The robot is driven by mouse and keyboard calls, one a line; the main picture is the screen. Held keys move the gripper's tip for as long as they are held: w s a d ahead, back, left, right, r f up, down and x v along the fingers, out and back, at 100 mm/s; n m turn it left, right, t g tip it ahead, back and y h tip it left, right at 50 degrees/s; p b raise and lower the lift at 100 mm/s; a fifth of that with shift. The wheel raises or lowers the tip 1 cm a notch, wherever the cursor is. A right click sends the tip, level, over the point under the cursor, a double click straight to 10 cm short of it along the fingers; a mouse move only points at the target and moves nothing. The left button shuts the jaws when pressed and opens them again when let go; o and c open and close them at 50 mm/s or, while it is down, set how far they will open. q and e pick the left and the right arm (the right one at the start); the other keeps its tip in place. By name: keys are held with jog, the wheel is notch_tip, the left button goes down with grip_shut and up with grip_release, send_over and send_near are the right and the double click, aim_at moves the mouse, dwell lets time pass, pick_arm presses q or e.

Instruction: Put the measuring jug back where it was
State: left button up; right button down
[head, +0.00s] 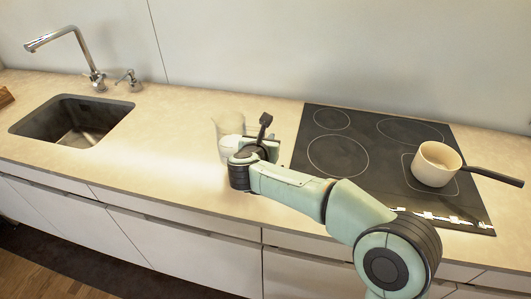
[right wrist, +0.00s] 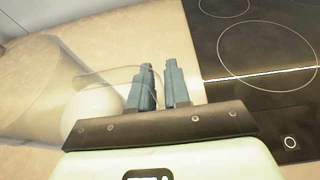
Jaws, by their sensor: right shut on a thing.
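The measuring jug (head: 229,124) is clear, see-through plastic or glass, and stands about upright at the counter's middle, left of the hob. My right gripper (head: 243,151) is at its near right side and partly hides its lower part. In the right wrist view the jug (right wrist: 40,85) lies to the left, and its thin handle loop reaches to the fingers of my right gripper (right wrist: 160,72), which are shut on it. Something white and rounded (right wrist: 95,108) shows at or through the jug. I cannot tell whether the jug's base touches the counter. My left gripper is out of view.
A black hob (head: 340,150) lies right of the jug, with a cream saucepan (head: 436,165) whose dark handle points right. A sink (head: 75,120) with a tap (head: 85,60) is at the left. The counter (head: 170,135) between sink and jug is clear.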

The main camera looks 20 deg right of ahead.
jog(key=shift+f+b, duration=0.4)
jog(key=shift+f, duration=1.65)
jog(key=shift+f, duration=0.2)
jog(key=c, duration=1.1)
grip_release()
jog(key=shift+r, duration=0.25)
jog(key=v, duration=1.2)
jog(key=shift+f+b, duration=0.2)
jog(key=shift+b, duration=0.1)
